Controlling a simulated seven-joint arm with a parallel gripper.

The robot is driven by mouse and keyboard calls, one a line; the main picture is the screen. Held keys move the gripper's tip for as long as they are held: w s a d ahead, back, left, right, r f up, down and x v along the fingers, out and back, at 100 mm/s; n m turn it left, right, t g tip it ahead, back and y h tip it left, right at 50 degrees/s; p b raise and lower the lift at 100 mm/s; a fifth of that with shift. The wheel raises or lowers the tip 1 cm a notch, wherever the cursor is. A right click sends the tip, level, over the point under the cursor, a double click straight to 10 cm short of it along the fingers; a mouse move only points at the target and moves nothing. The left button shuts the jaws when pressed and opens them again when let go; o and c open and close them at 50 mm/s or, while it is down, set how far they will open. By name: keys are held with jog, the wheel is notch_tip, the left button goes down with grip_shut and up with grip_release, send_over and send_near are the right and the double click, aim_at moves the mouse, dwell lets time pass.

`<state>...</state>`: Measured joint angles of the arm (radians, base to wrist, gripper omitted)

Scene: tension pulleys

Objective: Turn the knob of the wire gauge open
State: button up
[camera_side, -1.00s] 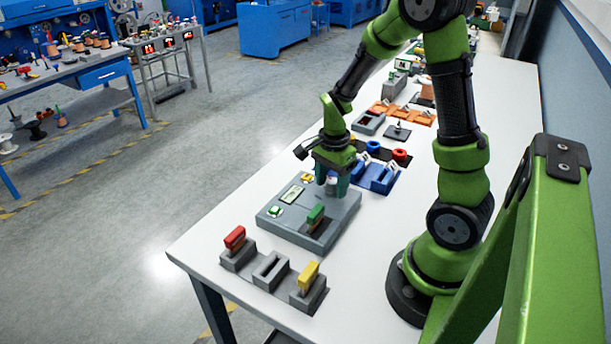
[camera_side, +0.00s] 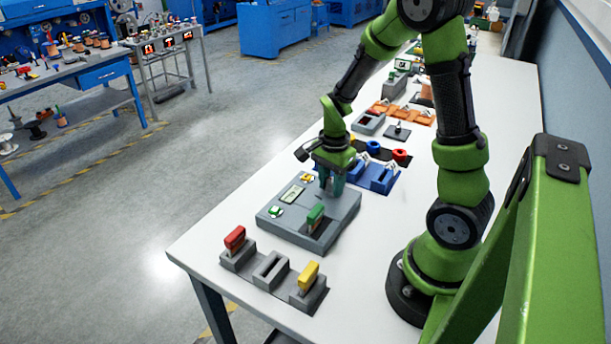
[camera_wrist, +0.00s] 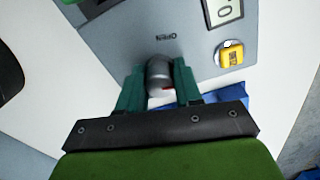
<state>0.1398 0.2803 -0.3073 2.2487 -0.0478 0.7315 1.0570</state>
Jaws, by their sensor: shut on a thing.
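The wire gauge is a grey box (camera_side: 272,226) on the white table in the side view; its grey face also shows in the wrist view (camera_wrist: 120,40). It carries a small display (camera_wrist: 222,10), a yellow button (camera_wrist: 229,54) and a green-handled block (camera_side: 315,216). The knob (camera_wrist: 158,72) is a grey rounded piece beside printed lettering. My gripper (camera_wrist: 158,84) points down over the far right part of the box, its teal fingers shut on the knob from both sides. In the side view my gripper (camera_side: 332,186) covers the knob.
A grey holder (camera_side: 271,270) with red- and yellow-handled blocks stands at the table's front edge, its middle slot empty. A blue holder (camera_side: 384,178) sits close behind the box. Orange trays (camera_side: 402,113) lie farther back. White table is free to the left and right of the box.

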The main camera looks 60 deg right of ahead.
jog(key=n, duration=0.9)
jog(key=shift+s+a, duration=0.1)
jog(key=n, duration=0.4)
jog(key=shift+s, duration=0.1)
jog(key=shift+n, duration=2.2)
jog(key=o, duration=1)
jog(key=shift+o, duration=0.2)
jog(key=shift+r, duration=0.1)
notch_tip(320, 180, up, 17)
